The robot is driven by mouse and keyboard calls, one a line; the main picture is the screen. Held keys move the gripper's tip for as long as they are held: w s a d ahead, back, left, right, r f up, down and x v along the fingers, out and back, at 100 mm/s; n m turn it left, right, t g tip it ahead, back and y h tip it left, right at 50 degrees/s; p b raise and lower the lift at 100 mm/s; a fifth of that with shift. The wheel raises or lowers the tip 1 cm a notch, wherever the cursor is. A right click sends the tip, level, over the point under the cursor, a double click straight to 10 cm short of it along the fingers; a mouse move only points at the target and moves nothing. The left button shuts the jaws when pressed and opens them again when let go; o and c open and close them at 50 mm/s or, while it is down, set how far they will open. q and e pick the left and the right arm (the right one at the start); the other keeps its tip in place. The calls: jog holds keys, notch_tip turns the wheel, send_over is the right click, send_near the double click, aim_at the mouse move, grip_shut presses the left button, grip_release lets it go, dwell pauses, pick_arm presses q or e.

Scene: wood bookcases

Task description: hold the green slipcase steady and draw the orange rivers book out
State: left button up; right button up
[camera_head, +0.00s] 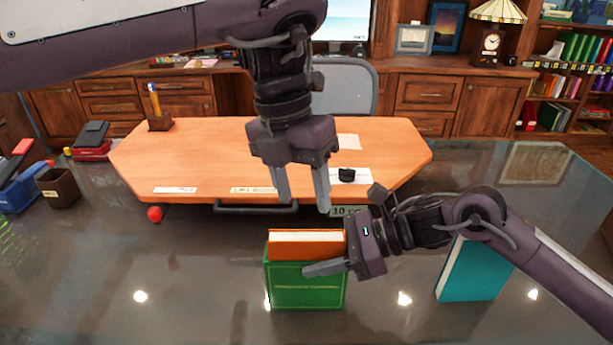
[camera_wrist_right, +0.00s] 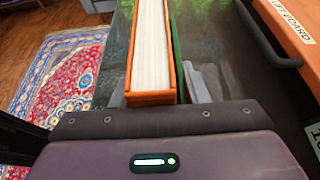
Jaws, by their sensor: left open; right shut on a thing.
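The green slipcase (camera_head: 308,294) stands upright on the dark glossy tabletop, in the lower middle of the head view. The orange rivers book (camera_head: 290,250) is in it, its orange cover and white page edges showing above the slipcase's top. The book's page edges also fill the upper middle of the right wrist view (camera_wrist_right: 151,45). My right gripper (camera_head: 335,264) comes from the right and is shut on the slipcase, one finger across its front face. My left gripper (camera_head: 303,203) points down above the book, open and empty, apparently clear of it.
A teal book (camera_head: 472,270) stands tilted at the right, partly behind my right arm. A raised orange wooden board (camera_head: 210,150) lies behind the slipcase, with a small black object (camera_head: 347,175) on it. A brown cup (camera_head: 58,186) and blue bin (camera_head: 22,185) stand far left.

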aim_at(306, 235)
pick_arm(q)
jog(key=f+m, duration=0.3)
jog(key=m, duration=0.1)
jog(key=f+m+y, duration=0.1)
jog(key=f+m, duration=0.2)
jog(key=f, duration=0.1)
jog(key=f+m, duration=0.3)
jog(key=m, duration=0.1)
jog(key=shift+w+d+f+m+t+y, duration=0.3)
jog(key=shift+w+d+f+t+y, duration=0.05)
jog(key=shift+f+t+y, duration=0.05)
grip_shut()
dwell(0.4)
